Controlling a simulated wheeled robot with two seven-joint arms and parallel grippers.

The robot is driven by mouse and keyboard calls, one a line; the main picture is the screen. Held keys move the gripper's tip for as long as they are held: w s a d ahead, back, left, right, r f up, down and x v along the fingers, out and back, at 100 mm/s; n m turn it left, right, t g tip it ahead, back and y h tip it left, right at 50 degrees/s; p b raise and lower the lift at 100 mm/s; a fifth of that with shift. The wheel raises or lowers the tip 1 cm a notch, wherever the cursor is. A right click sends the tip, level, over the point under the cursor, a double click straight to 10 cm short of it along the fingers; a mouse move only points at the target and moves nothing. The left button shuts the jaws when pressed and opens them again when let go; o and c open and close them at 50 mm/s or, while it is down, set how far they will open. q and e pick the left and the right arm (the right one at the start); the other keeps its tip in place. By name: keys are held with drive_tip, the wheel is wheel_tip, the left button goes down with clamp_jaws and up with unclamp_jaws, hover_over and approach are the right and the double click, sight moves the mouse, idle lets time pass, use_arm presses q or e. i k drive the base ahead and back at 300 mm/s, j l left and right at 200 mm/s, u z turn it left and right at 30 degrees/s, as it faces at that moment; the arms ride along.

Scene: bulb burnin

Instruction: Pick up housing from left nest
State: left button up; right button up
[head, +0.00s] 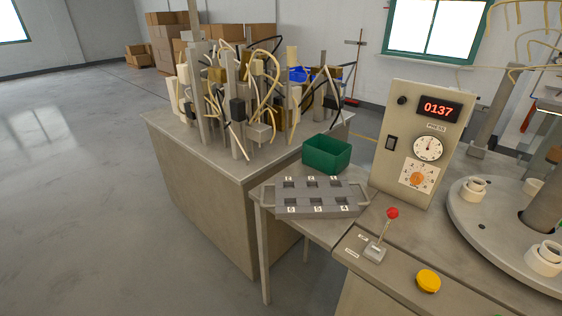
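I cannot tell which portion is nest and which is housing. Neither of my grippers shows in the head view, so I cannot see where they are relative to these parts.
A control panel (399,152) reading 0137 stands left of the turntable. In front are a red-knobbed lever (392,213) and a yellow button (428,281). A grey numbered tray (355,208) and green bin (327,154) stand left. A cluttered cabinet (205,165) is behind; floor at left is clear.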

sight(474, 189)
drive_tip(key=k+j+z, duration=0.1)
drive_tip(key=z, duration=1.25)
